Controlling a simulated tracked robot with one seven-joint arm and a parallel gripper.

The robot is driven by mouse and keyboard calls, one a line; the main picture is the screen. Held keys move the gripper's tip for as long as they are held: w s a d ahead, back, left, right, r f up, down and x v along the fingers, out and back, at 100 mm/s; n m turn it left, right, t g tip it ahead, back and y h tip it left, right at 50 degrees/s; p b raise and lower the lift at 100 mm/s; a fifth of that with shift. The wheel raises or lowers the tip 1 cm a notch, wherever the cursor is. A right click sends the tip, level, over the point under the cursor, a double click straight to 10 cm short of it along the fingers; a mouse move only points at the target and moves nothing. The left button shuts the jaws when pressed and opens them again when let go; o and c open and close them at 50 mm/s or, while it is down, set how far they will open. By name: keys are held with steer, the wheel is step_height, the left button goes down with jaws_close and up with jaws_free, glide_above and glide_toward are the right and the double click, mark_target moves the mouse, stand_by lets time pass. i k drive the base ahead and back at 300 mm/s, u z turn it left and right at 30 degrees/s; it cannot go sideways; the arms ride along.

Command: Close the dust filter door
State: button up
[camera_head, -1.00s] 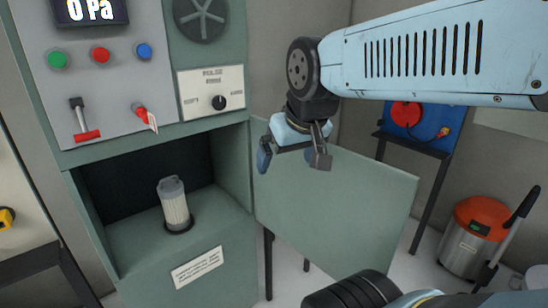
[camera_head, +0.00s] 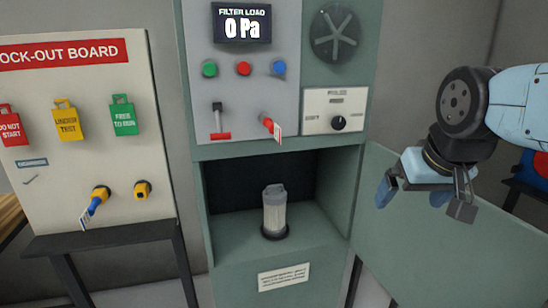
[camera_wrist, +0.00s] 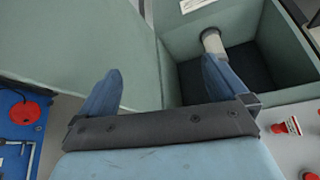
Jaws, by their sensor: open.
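The dust filter door (camera_head: 440,245) is a flat grey-green panel, swung wide open to the right of the cabinet (camera_head: 340,200). It also fills the upper left of the wrist view (camera_wrist: 70,45). A pale cylindrical filter (camera_head: 275,210) stands upright inside the open compartment; its end shows in the wrist view (camera_wrist: 211,41). My gripper (camera_head: 420,205) is open and empty, in front of the door's upper part, right of the compartment. In the wrist view the two blue fingers (camera_wrist: 162,85) are apart, one over the door and one over the compartment. I cannot tell whether either touches the door.
A lock-out board (camera_head: 85,130) with tags stands left. A blue panel (camera_wrist: 20,125) lies beyond the door.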

mark_target(423, 257)
steer(key=u, duration=0.7)
steer(key=k, duration=2.05)
steer(key=z, duration=0.85)
steer(key=i, duration=1)
steer(key=u, duration=0.05)
